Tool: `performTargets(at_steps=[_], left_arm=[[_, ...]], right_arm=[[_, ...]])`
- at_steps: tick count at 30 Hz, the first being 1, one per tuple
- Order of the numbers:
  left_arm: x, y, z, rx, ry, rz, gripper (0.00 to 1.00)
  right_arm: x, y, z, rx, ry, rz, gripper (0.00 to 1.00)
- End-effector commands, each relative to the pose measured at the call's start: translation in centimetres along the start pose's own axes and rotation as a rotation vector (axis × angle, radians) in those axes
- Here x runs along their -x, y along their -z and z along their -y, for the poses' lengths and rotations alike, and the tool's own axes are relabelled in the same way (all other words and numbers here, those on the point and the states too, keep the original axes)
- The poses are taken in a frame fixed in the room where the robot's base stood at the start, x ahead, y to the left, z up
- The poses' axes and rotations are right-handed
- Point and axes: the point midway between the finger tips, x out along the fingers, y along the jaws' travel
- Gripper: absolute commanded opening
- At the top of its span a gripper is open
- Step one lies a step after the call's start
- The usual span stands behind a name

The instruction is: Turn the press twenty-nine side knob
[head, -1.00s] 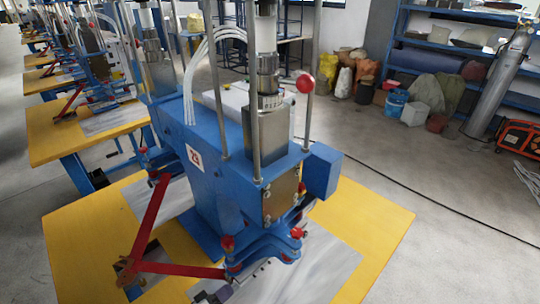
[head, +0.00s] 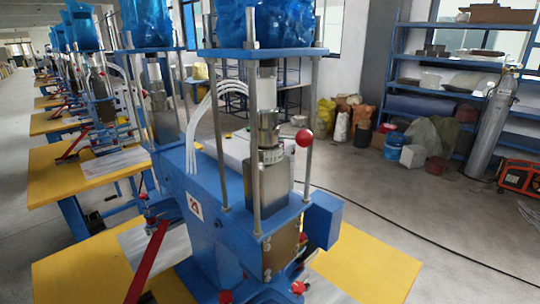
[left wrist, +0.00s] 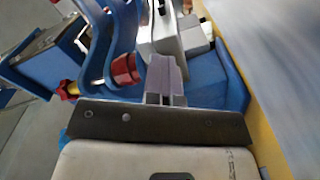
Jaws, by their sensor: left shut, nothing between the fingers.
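The press marked 29 (head: 222,222) is a blue machine with a number plate (head: 195,207) on its side. A red ball (head: 304,137) sits on a lever by its upper column. Red knobs show low on its front, one at the lower right (head: 298,287). In the left wrist view, a ribbed red knob (left wrist: 126,69) lies just left of my left gripper (left wrist: 164,64); a red star-shaped knob (left wrist: 66,90) is farther left. I cannot tell which is the side knob. My left gripper is shut and empty, apart from the ribbed knob. My right gripper is not in view.
A yellow table (head: 370,262) carries the press. A red bar (head: 147,262) stands out at its left. More presses line up behind at the left. Blue shelves (head: 440,78) and a grey cylinder (head: 493,125) stand at the back right. Open floor lies right of the table.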

Motion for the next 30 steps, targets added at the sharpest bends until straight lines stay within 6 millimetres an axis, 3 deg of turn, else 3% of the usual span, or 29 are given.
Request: performTargets(at_steps=[1,6,21,30], left_arm=[[-0.7,-0.5,-1.3,0.002,-0.029,0.006,0.00],[-0.4,-0.7,-1.2,0.001,-0.028,0.007,0.00],[5.0,-0.6,-0.7,0.004,-0.012,0.004,0.00],[5.7,-0.6,-0.5,0.003,-0.011,0.003,0.00]], right_arm=[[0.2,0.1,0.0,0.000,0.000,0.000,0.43],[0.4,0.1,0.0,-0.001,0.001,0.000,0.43],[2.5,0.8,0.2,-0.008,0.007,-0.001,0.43],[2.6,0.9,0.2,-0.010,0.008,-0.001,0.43]])
